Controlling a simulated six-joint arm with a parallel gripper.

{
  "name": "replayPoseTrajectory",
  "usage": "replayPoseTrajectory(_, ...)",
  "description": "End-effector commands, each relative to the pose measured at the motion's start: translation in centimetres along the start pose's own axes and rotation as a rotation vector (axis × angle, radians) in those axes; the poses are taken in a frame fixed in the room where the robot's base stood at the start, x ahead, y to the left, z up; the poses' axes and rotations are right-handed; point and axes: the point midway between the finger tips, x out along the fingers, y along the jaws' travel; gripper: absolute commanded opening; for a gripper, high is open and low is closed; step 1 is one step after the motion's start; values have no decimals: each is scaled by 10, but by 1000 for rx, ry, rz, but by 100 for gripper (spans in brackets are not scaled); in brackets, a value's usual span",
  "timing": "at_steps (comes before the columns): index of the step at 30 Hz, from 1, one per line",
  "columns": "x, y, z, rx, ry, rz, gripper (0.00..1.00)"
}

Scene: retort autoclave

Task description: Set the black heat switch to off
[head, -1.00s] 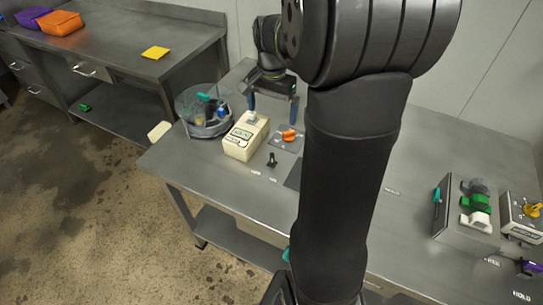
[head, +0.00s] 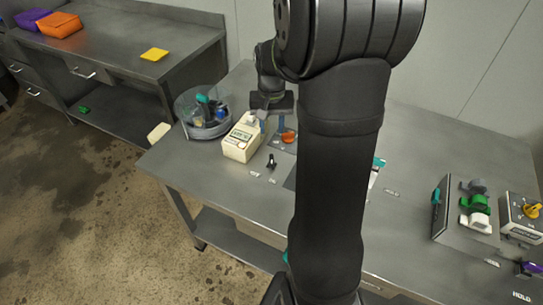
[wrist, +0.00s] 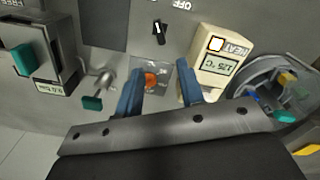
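The small black switch (head: 271,161) stands on the table in front of the cream box. It also shows in the wrist view (wrist: 159,32), near an OFF label (wrist: 181,5). I cannot tell which way its lever is set. The cream box (head: 241,144) has a display and, in the wrist view, a HEAT label (wrist: 233,46). My gripper (head: 272,124) is open and empty, above the table behind the black switch. In the wrist view its blue fingers (wrist: 159,76) are apart, with the orange knob (wrist: 152,79) seen between them. They are apart from the switch.
A clear round bin (head: 204,125) with several items stands left of the cream box. A dark plate (wrist: 102,25) lies beside the switch. A grey box with a teal handle (wrist: 23,58) and a teal lever (wrist: 92,103) are further along the table.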

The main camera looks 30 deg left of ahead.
Motion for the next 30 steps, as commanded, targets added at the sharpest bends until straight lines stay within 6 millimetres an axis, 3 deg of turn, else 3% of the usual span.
replayPoseTrajectory(3,29,0,1,1,-6,1,35)
replayPoseTrajectory(15,110,0,1,2,-4,0,35)
replayPoseTrajectory(21,131,0,0,2,-2,0,35)
replayPoseTrajectory(30,137,0,0,2,0,0,35)
